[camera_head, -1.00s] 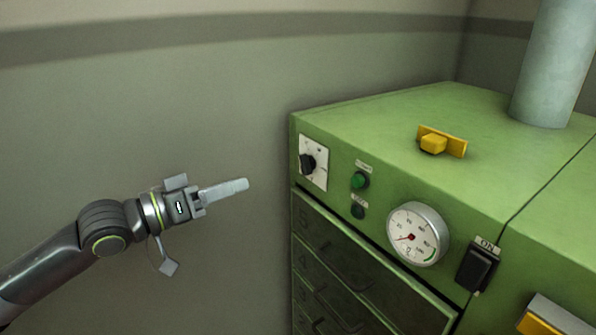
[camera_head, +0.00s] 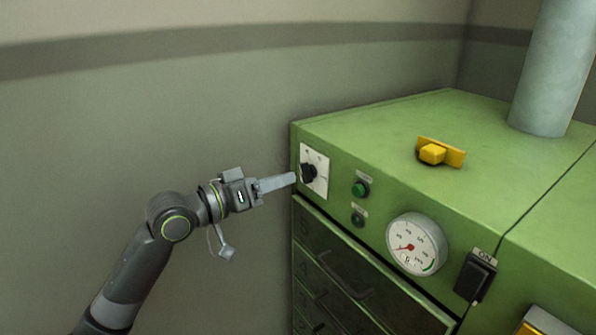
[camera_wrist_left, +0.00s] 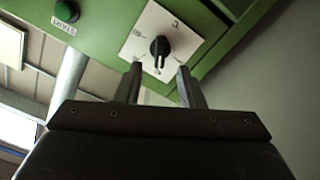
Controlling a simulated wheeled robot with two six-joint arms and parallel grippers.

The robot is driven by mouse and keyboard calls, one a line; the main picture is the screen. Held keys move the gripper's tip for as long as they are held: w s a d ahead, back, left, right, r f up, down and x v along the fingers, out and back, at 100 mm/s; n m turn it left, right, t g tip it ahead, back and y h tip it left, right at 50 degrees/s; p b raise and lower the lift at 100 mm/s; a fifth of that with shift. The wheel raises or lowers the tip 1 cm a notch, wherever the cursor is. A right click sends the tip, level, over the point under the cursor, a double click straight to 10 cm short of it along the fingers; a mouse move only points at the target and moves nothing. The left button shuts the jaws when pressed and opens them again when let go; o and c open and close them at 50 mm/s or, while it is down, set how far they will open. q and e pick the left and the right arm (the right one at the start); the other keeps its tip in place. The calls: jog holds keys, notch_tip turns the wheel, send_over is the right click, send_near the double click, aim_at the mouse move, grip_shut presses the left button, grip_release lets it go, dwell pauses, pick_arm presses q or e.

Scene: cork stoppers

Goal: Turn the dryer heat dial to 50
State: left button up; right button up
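The heat dial (camera_head: 308,173) is a black knob on a white square plate (camera_head: 320,172) at the left end of the green dryer's front. In the left wrist view the dial (camera_wrist_left: 160,47) sits between and just beyond my fingertips, with its plate (camera_wrist_left: 146,21) around it. The marks on the plate are too small to read surely. My left gripper (camera_head: 294,178) points at the dial from the left, its tips close to the knob. In the left wrist view the left gripper (camera_wrist_left: 159,68) is open, with a clear gap between the fingers. My right gripper is not in view.
The green dryer (camera_head: 400,130) has a green button (camera_head: 360,189), a dark button (camera_head: 358,220), a round gauge (camera_head: 417,244) and a black ON switch (camera_head: 475,275). Drawers with handles (camera_head: 345,275) lie below. A yellow handle (camera_head: 433,153) is on top. Free room lies left of the dryer.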

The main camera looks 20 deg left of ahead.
aim_at(301, 173)
pick_arm(q)
jog(key=shift+p+x, duration=0.5)
jog(key=shift+x, duration=2.15)
jog(key=c, duration=0.7)
